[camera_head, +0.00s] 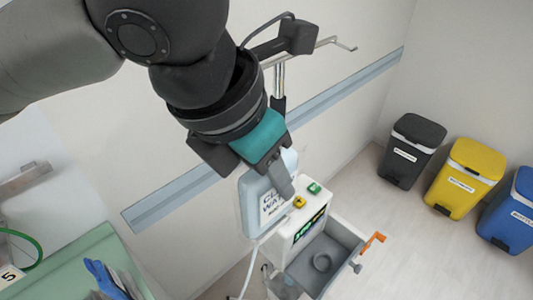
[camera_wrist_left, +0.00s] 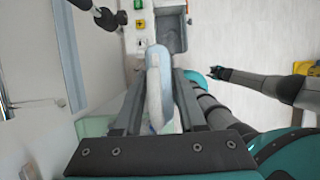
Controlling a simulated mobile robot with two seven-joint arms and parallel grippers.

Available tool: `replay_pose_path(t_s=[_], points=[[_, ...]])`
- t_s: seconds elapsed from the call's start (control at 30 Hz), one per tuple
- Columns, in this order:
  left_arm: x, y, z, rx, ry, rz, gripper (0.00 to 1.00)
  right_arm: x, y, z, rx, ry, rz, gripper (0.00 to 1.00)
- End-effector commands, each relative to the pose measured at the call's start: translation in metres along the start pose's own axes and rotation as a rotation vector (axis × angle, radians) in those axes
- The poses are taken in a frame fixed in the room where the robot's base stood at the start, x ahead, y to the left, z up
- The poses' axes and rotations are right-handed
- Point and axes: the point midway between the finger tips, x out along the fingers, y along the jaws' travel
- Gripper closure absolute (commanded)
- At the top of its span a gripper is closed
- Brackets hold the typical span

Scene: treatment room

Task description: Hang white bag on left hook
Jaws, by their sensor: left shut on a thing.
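The white bag (camera_head: 252,207), with dark lettering partly covered, is in the fingers of my left gripper (camera_head: 273,170). In the head view it hangs below the gripper, in front of the white machine. In the left wrist view the bag (camera_wrist_left: 158,85) stands between the two dark fingers of the left gripper (camera_wrist_left: 160,100), which are shut on it. A hook bar (camera_head: 330,43) on a pole rises behind my arm; its right end is bent. Its left end, with the left hook, is hidden behind my arm. My right gripper (camera_wrist_left: 218,73) appears small in the left wrist view; its jaws are unclear.
The white machine (camera_head: 297,233) has yellow and green buttons and an open grey basin (camera_head: 328,262) with an orange handle. A grey-blue wall rail (camera_head: 345,93) runs behind. Black, yellow and blue bins stand right. A green-topped surface (camera_head: 75,262) with blue gloves is lower left.

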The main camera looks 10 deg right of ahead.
Motion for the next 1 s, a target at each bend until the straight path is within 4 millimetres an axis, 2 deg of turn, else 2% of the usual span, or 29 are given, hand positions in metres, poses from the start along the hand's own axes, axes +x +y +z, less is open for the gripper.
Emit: replay_pose_path(t_s=[1.0], points=[[0.005,0.054,-0.001,-0.005,-0.004,0.002,1.0,0.025,0.002,0.003,0.001,-0.001,0.003,0.5]])
